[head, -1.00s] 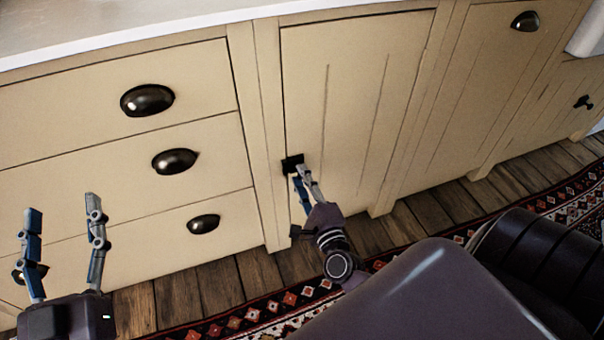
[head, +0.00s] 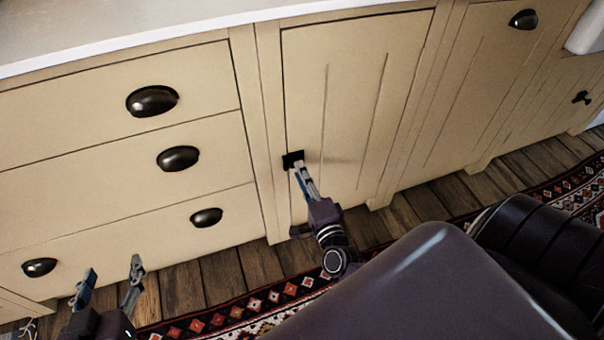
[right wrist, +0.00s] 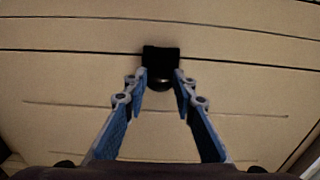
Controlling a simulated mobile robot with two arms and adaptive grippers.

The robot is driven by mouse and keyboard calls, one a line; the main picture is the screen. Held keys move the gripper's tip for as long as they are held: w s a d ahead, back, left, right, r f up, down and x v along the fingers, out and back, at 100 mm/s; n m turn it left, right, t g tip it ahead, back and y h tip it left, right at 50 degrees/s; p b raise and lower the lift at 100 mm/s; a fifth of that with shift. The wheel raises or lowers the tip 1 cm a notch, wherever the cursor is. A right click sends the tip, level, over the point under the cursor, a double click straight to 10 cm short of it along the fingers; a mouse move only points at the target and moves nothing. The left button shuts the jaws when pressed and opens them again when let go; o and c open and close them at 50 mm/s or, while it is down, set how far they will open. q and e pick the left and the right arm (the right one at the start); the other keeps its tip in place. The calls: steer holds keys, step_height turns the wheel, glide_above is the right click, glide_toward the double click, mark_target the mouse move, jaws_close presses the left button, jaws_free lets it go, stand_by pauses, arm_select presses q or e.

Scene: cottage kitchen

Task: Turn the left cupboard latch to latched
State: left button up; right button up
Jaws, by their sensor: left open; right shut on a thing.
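The left cupboard latch (head: 291,158) is a small black fitting at the left edge of the cream cupboard door (head: 345,100). In the right wrist view its black plate (right wrist: 160,56) shows above a rounded dark knob. My right gripper (head: 301,168) is shut on the latch, with one fingertip on each side in the right wrist view (right wrist: 160,80). The fingers hide part of the latch, and I cannot tell its exact turn. My left gripper (head: 109,270) is open and empty at the lower left, in front of the drawers.
Drawers with dark cup handles (head: 178,158) fill the left. Another black latch (head: 581,97) is on a door at the far right. A white countertop (head: 110,30) runs above. A patterned rug (head: 215,318) lies on the wood floor.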

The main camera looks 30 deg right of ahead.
steer(key=o, duration=1.2)
steer(key=shift+c, duration=0.2)
steer(key=v, duration=1.2)
